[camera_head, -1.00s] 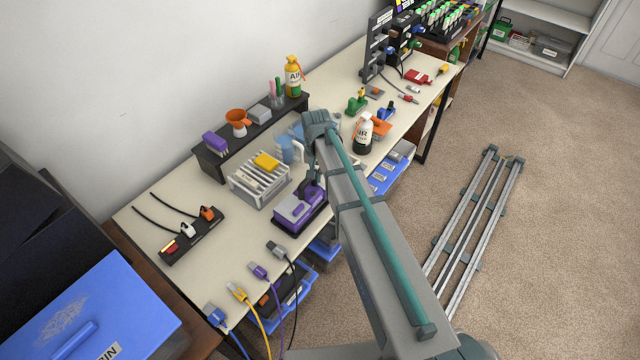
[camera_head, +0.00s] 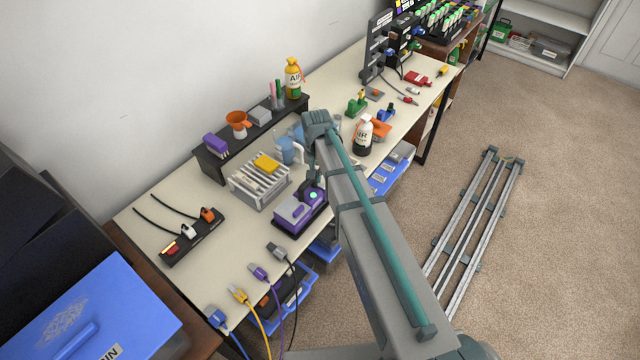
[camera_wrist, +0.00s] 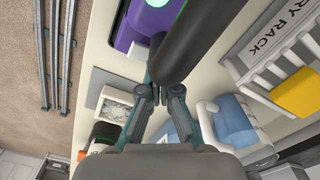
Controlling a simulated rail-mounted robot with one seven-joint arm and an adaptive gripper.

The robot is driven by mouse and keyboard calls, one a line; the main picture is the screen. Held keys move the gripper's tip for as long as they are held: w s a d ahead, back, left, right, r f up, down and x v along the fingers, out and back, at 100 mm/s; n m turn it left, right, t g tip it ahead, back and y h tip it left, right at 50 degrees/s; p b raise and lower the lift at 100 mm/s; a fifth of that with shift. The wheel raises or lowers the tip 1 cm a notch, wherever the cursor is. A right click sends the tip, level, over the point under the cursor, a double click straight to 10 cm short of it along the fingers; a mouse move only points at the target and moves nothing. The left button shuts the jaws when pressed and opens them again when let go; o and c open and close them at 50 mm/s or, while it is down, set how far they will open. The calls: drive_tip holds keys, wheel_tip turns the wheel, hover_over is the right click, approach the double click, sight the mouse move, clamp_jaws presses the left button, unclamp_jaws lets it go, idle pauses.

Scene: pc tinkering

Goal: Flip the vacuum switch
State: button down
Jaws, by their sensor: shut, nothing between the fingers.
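A purple and grey boxy device, which I take to be the vacuum (camera_head: 293,210), stands near the table's front edge in the head view. A small round green light shows on its right part. The switch's exact position is unclear.
A grey drying rack (camera_head: 258,184) with a yellow block and a blue mug (camera_head: 287,150) stand close behind the vacuum. Several cables (camera_head: 262,272) hang at the front left. A power strip (camera_head: 190,238) lies further left.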

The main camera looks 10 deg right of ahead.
drive_tip(key=shift+r+p, duration=1.45)
drive_tip(key=shift+r, duration=1.35)
